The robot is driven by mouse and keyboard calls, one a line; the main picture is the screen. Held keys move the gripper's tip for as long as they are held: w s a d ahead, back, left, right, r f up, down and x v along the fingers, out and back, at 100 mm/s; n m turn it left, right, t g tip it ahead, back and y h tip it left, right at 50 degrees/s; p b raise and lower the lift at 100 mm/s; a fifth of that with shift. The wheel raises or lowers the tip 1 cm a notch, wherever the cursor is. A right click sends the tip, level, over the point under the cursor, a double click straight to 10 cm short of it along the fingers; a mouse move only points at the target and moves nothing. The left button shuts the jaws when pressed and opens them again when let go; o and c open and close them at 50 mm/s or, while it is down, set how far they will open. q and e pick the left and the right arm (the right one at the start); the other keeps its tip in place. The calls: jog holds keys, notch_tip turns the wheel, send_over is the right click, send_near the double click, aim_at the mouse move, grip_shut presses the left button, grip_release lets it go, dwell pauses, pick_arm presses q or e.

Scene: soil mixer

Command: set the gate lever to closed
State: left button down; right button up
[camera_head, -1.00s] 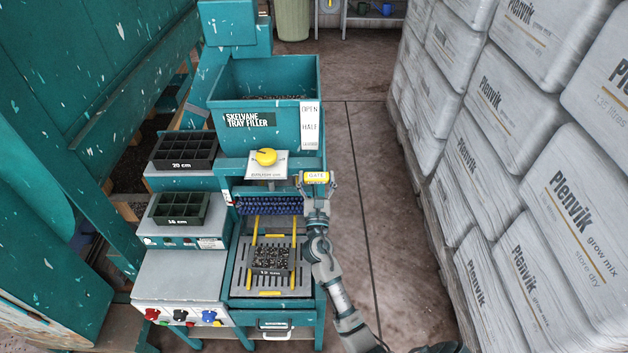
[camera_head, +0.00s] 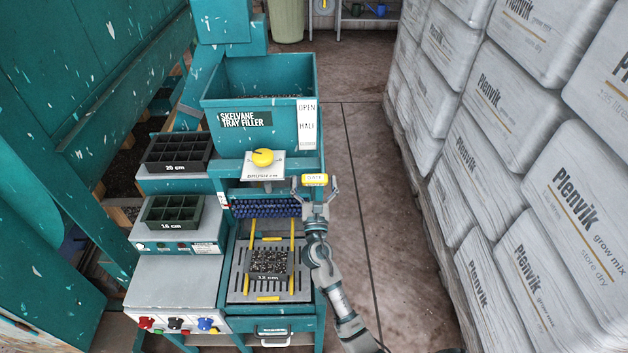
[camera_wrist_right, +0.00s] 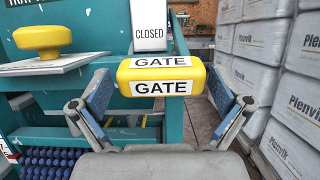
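The gate lever's yellow handle (camera_head: 315,180), marked GATE, is at the right front of the teal tray filler (camera_head: 263,75). Its position plate (camera_head: 307,124) shows OPEN and HALF in the head view; the CLOSED label (camera_wrist_right: 149,25) shows just above the handle in the wrist view. My right gripper (camera_head: 315,188) is open around the handle. In the wrist view its blue-padded fingers (camera_wrist_right: 158,98) stand on either side with visible gaps, and the handle (camera_wrist_right: 161,78) lies between and slightly beyond them. My left gripper is out of view.
A yellow knob (camera_head: 263,157) on a plate stands left of the handle. A soil-filled tray (camera_head: 268,263) sits on the slotted bed below the blue brush (camera_head: 265,208). Wrapped Plenvik bales (camera_head: 540,215) line the right side, with clear floor between.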

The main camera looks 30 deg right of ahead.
jog(key=shift+s, duration=0.1)
jog(key=v, duration=1.2)
